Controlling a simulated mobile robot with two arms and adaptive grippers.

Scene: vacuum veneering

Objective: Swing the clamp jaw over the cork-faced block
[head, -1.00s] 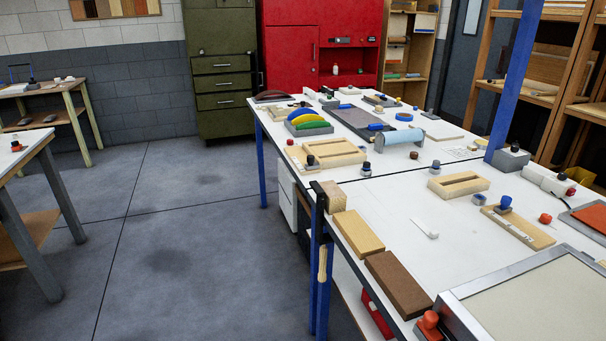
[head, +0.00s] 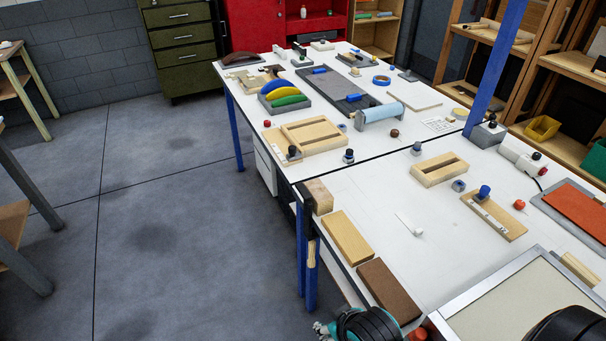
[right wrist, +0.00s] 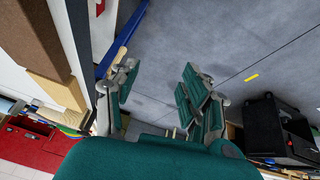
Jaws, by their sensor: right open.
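A small pale wood block (head: 319,197) sits at the left edge of the white table; it seems to be the cork-faced block, though its cork face is hard to make out. The dark clamp (head: 302,212) is at the table edge beside it, with a wooden handle (head: 312,256) hanging below. I cannot tell the jaw's exact angle. My right gripper (head: 328,328) enters at the bottom of the head view, off the table's edge and apart from the clamp. In the right wrist view (right wrist: 160,95) its teal fingers are spread and empty. My left gripper is not seen.
A tan block (head: 347,238) and a dark brown block (head: 389,291) lie along the same edge, nearer me. A framed pale panel (head: 520,305) is at the front right. A wooden frame (head: 440,169) stands mid-table. The floor left of the table is clear.

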